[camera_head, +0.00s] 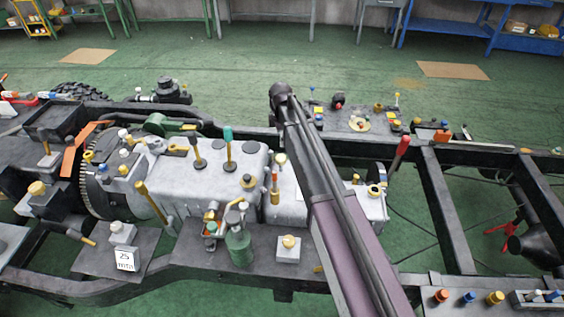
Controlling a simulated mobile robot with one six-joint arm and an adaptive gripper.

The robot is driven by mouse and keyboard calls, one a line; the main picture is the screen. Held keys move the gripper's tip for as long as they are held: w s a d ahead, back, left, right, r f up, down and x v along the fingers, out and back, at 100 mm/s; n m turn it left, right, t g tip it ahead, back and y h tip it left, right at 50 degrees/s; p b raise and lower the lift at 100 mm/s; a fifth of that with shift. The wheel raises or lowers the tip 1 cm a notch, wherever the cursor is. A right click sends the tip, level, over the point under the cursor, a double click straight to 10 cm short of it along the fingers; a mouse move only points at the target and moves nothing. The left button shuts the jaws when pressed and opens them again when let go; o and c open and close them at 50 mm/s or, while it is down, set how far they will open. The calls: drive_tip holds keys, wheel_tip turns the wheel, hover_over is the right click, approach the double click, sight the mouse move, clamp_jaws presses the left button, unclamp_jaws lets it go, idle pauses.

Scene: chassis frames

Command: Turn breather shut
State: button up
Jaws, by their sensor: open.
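Several small caps, knobs and levers stand on the grey gearbox housing (215,165), and I cannot tell which one is the breather. On its top are a knob with a green top (228,148), a yellow-stemmed knob with a dark top (195,152) and a low dark cap (248,181). A cream-topped fitting (280,160) stands at the housing's right part, close to my arm. My arm crosses from the bottom middle up to a dark joint above the chassis. My gripper does not show, and the arm covers part of the housing's right end.
Dark frame rails (435,190) run along and across the chassis. A green bottle (238,240) and a yellow-knobbed block (289,246) stand on the near ledge. A red-handled lever (398,155) rises right of my arm. Green floor (230,70) lies open behind.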

sight(281, 158)
drive_tip(key=shift+f+b, duration=5)
drive_tip(key=shift+f, duration=0.3)
